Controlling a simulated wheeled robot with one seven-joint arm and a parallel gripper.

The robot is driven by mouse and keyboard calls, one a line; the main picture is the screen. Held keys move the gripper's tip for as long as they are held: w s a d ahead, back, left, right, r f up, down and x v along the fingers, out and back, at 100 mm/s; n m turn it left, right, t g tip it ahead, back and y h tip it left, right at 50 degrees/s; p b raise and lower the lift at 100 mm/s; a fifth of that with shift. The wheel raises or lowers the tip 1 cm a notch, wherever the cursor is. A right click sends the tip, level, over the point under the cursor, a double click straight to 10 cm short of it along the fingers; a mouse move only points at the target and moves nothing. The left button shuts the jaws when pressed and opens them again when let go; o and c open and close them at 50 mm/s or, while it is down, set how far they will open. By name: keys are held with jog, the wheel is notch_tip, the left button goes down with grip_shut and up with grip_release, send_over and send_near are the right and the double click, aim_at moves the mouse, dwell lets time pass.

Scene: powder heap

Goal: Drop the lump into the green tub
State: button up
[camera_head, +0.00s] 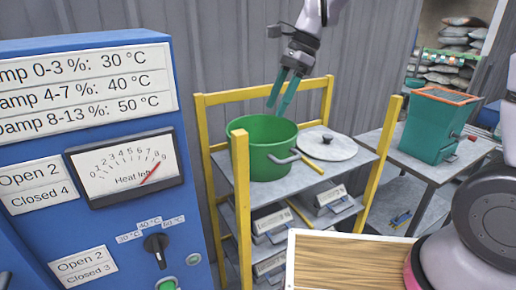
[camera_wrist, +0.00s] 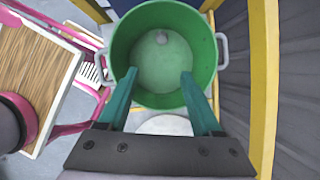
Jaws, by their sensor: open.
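The green tub (camera_head: 262,150) stands on the top shelf of a yellow-posted rack, with no lid on it. In the wrist view the green tub (camera_wrist: 121,52) lies open below my gripper, its two grey handles at the sides. A small pale lump (camera_wrist: 162,38) rests on the tub's floor near the far wall. My gripper (camera_head: 279,106) is above the tub; its teal fingers are apart with nothing between them. In the wrist view my gripper (camera_wrist: 158,80) shows the same empty gap. The head view does not show the inside of the tub.
A round grey lid (camera_head: 330,148) lies on the shelf right of the tub. Yellow rack posts (camera_head: 241,210) rise close around it. A blue panel (camera_head: 90,240) with a heat dial fills the left. A teal hopper (camera_head: 432,128) stands on a table at right.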

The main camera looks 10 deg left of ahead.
jog(key=v, duration=0.7)
jog(key=s+d+r+n+t, duration=0.1)
jog(key=d+r+n+t, duration=0.15)
jog(key=d, duration=0.55)
jog(key=s+d+r+n+t, duration=0.1)
jog(key=d+r+n+t, duration=0.15)
jog(key=d, duration=0.55)
jog(key=s+d+r+n+t+h, duration=0.1)
jog(key=s+d+n+t+h, duration=0.1)
jog(key=d, duration=0.8)
jog(key=s+n+t, duration=0.1)
jog(key=s+t, duration=0.1)
jog(key=s, duration=0.1)
jog(key=shift+s+d+r+n, duration=0.25)
jog(key=shift+s+d+n, duration=0.05)
jog(key=shift+n, duration=0.1)
